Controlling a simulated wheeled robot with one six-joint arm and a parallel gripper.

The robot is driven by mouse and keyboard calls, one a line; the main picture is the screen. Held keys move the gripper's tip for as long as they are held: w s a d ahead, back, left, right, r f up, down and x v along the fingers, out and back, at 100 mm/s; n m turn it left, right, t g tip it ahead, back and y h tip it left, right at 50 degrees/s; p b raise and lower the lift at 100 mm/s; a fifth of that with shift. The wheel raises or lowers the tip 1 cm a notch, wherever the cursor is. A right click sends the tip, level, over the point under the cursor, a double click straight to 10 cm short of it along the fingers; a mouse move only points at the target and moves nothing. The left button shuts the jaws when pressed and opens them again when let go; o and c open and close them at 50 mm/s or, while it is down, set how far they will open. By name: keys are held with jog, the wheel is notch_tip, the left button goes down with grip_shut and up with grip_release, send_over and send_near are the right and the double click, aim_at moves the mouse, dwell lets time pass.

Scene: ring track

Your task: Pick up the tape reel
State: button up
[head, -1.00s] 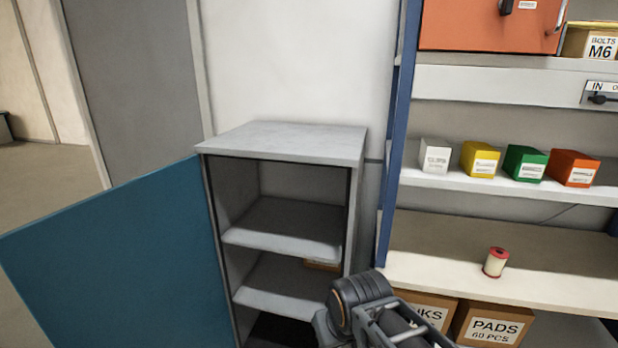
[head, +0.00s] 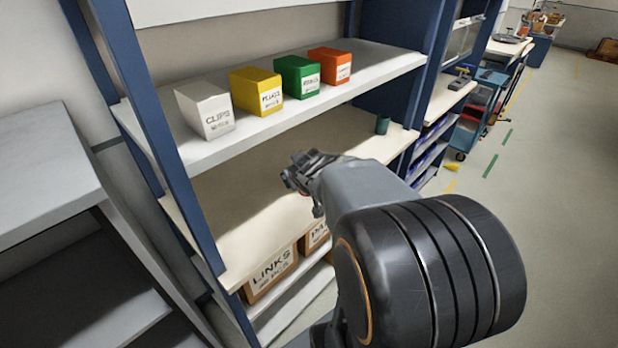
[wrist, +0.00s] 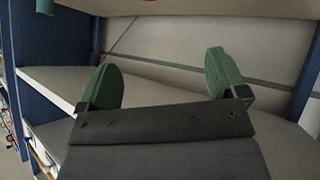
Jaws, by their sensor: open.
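The red-rimmed, cream reel seen earlier on the lower shelf is not plainly visible now. It may be hidden behind my gripper or arm in the head view. A small red sliver shows at the top edge of the wrist view, too little to identify. My gripper (head: 293,180) is over the beige lower shelf (head: 240,212), beneath the bin shelf. In the wrist view my gripper (wrist: 165,78) is open, its two green pads wide apart with nothing between them.
A white bin (head: 205,110), yellow bin (head: 257,92), green bin (head: 297,78) and orange bin (head: 330,67) stand above. A dark green cylinder (head: 382,124) is at the lower shelf's far end. A grey cabinet (head: 45,190) is left; floor (head: 540,200) is clear right.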

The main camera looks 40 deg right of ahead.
jog(key=shift+t, duration=0.6)
jog(key=d, duration=0.1)
jog(key=w+d, duration=0.1)
jog(key=d, duration=0.1)
jog(key=d+f, duration=0.1)
jog(key=d, duration=0.1)
jog(key=shift+w+f, duration=0.1)
jog(key=shift+w, duration=0.3)
jog(key=s+d+f+n+t+y+p, duration=0.1)
jog(key=s+d+f+n+t+y, duration=0.15)
jog(key=d+f+y, duration=0.5)
jog(key=shift+h, duration=0.45)
jog(key=x, duration=0.5)
jog(key=a+p+x, duration=0.1)
jog(key=x, duration=0.2)
jog(key=shift+r, duration=0.2)
jog(key=shift+p+x, duration=0.7)
jog(key=shift+x, duration=2.1)
jog(key=shift+a+r, duration=0.15)
jog(key=shift+r, duration=0.05)
jog(key=shift+c, duration=0.2)
jog(key=shift+t, duration=0.25)
jog(key=c, duration=1)
